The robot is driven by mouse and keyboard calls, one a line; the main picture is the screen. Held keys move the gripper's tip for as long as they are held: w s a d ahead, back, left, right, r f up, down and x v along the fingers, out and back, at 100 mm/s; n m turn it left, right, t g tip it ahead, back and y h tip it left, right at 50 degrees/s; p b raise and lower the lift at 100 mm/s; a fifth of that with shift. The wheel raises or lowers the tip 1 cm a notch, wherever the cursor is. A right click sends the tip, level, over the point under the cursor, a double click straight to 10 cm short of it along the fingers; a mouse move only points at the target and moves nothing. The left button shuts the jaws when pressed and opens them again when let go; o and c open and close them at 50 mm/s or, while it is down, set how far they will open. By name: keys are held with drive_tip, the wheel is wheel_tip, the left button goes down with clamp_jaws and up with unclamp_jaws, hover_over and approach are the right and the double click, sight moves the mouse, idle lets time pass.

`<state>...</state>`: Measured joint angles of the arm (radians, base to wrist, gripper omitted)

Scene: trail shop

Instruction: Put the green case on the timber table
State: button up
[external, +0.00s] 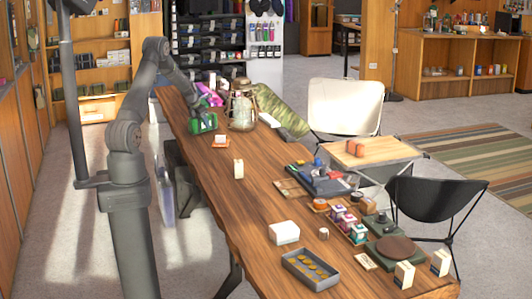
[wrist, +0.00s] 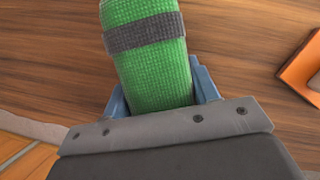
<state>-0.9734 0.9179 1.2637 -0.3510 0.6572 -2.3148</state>
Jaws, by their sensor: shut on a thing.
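The green case (external: 203,123) shows at the far left part of the long wooden table (external: 225,205). In the wrist view the green case (wrist: 152,65) is a textured green block with a grey band, between the blue fingers of my gripper (wrist: 163,92). My gripper is shut on it. I cannot tell whether the case touches the long table or hangs just above it. A small table with a light timber top (external: 375,150) stands to the right of the long table. An orange-brown block (external: 353,147) sits on its left part.
A glass lantern (external: 241,108) stands right of the case, with a pink item (external: 209,95) behind. An orange-edged item (wrist: 302,70) lies near the case. A white chair (external: 344,107) and a black chair (external: 432,208) flank the small table. Its right part is bare.

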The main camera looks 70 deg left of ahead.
drive_tip(key=o, duration=1.1)
drive_tip(key=shift+c, duration=0.2)
drive_tip(key=v, duration=1.2)
drive_tip(key=shift+s+d, duration=0.1)
drive_tip(key=x, duration=1.1)
drive_tip(key=shift+w+f, duration=0.2)
drive_tip(key=shift+f, duration=0.1)
drive_tip(key=shift+w+a+r, duration=0.1)
drive_tip(key=shift+a+r, duration=0.1)
drive_tip(key=shift+r, duration=0.05)
drive_tip(key=shift+d+r, duration=0.1)
drive_tip(key=shift+r, duration=1.55)
